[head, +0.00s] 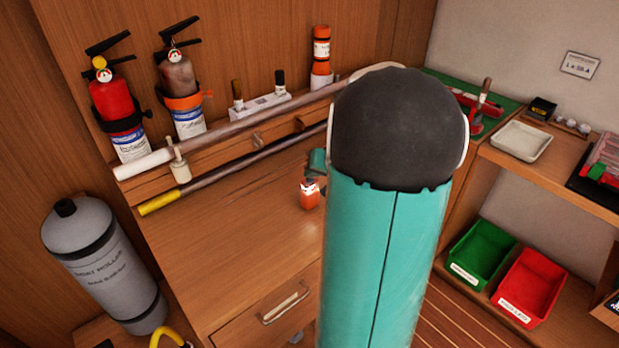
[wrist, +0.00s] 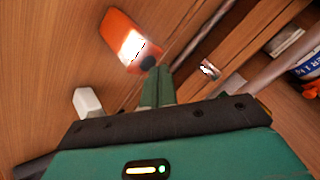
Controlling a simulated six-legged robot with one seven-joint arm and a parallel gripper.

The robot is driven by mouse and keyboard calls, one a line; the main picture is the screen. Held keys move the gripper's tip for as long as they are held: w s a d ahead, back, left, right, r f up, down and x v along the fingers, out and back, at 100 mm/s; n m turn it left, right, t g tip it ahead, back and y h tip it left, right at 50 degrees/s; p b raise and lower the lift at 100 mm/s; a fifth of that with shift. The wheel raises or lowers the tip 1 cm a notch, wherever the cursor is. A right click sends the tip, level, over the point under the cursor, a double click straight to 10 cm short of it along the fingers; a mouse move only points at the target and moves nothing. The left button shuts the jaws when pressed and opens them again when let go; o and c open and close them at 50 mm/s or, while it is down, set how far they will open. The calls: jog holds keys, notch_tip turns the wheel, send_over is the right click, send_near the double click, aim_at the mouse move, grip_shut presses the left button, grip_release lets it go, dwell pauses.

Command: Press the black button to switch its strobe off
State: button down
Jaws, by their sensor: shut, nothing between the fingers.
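The strobe (head: 310,196) is a small orange unit standing on the wooden desk, left of my arm. In the wrist view the orange strobe (wrist: 122,34) shows a bright white lit patch. The black button (wrist: 148,63) is a small dark round spot at its near end. My gripper (wrist: 158,74) has its green fingers together with nothing between them. The fingertips are right beside the button in the picture; I cannot tell whether they touch it. In the head view, only a teal part of my gripper (head: 317,162) shows behind my arm, close to the strobe.
Fire extinguishers (head: 113,100) and an orange canister (head: 321,50) stand behind. A grey cylinder (head: 100,260) stands left. Desk left of the strobe is clear.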

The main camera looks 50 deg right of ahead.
aim_at(312, 183)
jog(key=shift+f, duration=0.1)
jog(key=shift+r, duration=0.65)
jog(key=shift+r, duration=3)
jog(key=shift+a, duration=0.1)
